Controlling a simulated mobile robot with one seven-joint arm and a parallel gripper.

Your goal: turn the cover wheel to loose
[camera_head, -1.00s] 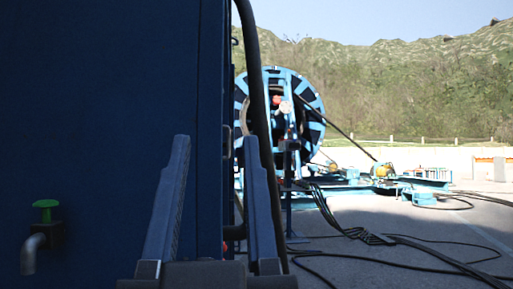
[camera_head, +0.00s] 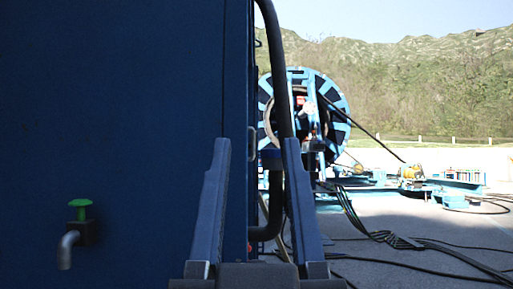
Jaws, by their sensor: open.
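My gripper (camera_head: 256,143) is in the lower middle of the head view. Its two long dark fingers point up and stand wide apart, with nothing held between them. They are in front of the right edge of a large dark blue cabinet (camera_head: 110,120) and a thick black hose (camera_head: 282,80). I cannot make out the cover wheel for certain in this view. A blue and black cable reel (camera_head: 335,95) stands in the distance, partly hidden behind the hose and the right finger.
A tap with a green handle (camera_head: 79,207) sticks out of the cabinet at lower left. Black cables (camera_head: 460,263) lie across the paved ground (camera_head: 400,222) at right. Blue equipment (camera_head: 450,190) stands farther back. Paved ground between the cables is open.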

